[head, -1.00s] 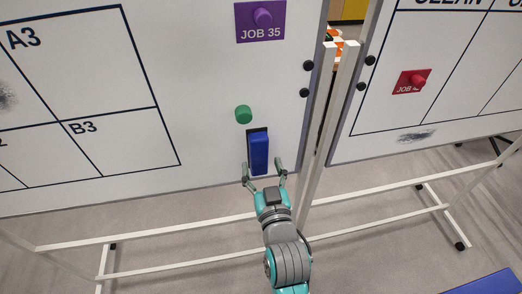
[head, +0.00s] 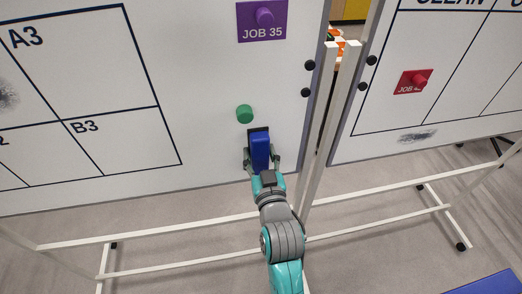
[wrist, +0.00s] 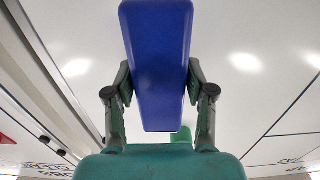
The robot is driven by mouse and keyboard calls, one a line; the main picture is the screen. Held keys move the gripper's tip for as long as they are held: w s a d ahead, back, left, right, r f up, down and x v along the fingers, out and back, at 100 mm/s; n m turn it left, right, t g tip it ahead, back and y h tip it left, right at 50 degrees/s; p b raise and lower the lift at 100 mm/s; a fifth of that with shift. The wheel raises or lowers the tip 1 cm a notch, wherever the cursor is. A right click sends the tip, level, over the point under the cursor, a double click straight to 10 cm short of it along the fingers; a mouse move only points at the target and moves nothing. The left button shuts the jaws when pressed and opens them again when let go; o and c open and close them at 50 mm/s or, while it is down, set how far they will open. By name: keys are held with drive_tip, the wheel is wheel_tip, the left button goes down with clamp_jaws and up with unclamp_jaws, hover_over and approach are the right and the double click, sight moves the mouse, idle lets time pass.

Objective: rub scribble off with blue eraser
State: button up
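A grey scribble (head: 418,135) lies low on the right whiteboard. Another dark smudge (head: 8,92) is at the left edge of the left whiteboard.
A green knob (head: 244,114) is just above the eraser. A purple JOB 35 card (head: 262,22) and a red card (head: 412,82) are on the boards. White frame posts (head: 325,130) stand between the boards, close to my gripper's right. White rails run below.

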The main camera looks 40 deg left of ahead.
sight(261, 160)
drive_tip(key=shift+c, duration=1.2)
drive_tip(key=shift+s+d, duration=0.1)
drive_tip(key=shift+d, duration=0.05)
drive_tip(key=v, duration=0.7)
drive_tip(key=shift+s, duration=0.1)
